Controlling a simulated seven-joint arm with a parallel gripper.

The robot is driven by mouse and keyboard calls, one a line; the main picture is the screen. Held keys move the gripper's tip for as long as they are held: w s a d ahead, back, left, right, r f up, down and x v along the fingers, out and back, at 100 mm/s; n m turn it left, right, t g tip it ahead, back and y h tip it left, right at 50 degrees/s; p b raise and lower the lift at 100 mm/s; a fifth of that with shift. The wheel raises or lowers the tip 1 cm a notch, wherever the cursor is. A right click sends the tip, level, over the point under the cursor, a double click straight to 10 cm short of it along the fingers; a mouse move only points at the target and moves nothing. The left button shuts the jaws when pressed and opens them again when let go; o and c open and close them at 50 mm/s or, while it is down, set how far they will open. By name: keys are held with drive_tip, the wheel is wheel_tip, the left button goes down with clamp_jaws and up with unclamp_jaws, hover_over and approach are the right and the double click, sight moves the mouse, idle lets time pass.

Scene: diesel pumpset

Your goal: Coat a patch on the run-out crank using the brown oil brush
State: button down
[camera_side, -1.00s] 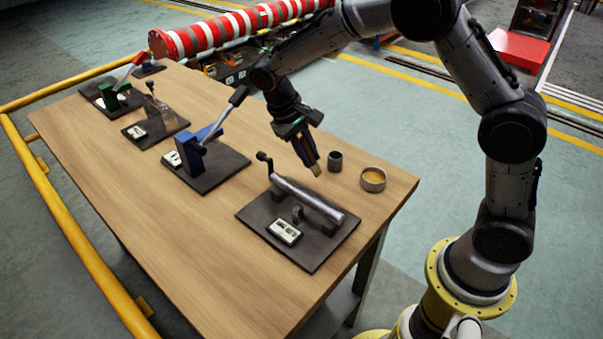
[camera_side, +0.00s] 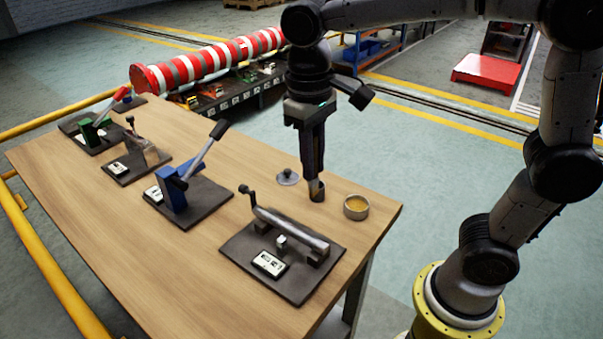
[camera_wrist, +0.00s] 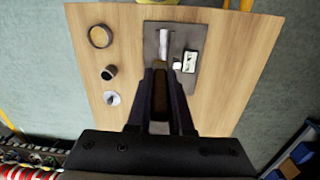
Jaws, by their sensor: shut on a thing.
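The run-out crank is a grey shaft (camera_side: 291,230) with a small bent handle at its left end, lying on supports on a dark plate (camera_side: 295,286). In the wrist view the shaft (camera_wrist: 163,43) lies beyond my fingertips. My gripper (camera_side: 313,168) points straight down behind the crank's fixture and is shut. In the wrist view my gripper (camera_wrist: 160,72) holds the brown oil brush (camera_wrist: 160,112) between its fingers. The fingers hide most of the brush, and its tip cannot be made out. The wrist view shows the brush apart from the crank, with no visible coated patch.
A bowl of amber liquid (camera_side: 356,207), a dark cup (camera_side: 317,193) and a grey knobbed disc (camera_side: 287,177) stand behind the crank. Left are a blue lever fixture (camera_side: 177,192), a tan-grey fixture (camera_side: 141,152) and a green fixture (camera_side: 91,133). The front wooden tabletop (camera_side: 140,235) is clear.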

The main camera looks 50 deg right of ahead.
sight(313, 182)
drive_tip(key=shift+s+r, duration=0.25)
drive_tip(key=shift+r, duration=0.3)
drive_tip(key=shift+y, duration=0.3)
drive_tip(key=shift+a+f, duration=0.1)
drive_tip(key=shift+f, duration=2.45)
drive_tip(key=shift+f, duration=3.4)
drive_tip(key=shift+w+f, duration=0.15)
drive_tip(key=shift+w, duration=5.15)
drive_tip(key=shift+s, duration=5.3)
drive_tip(key=shift+r, duration=4.1)
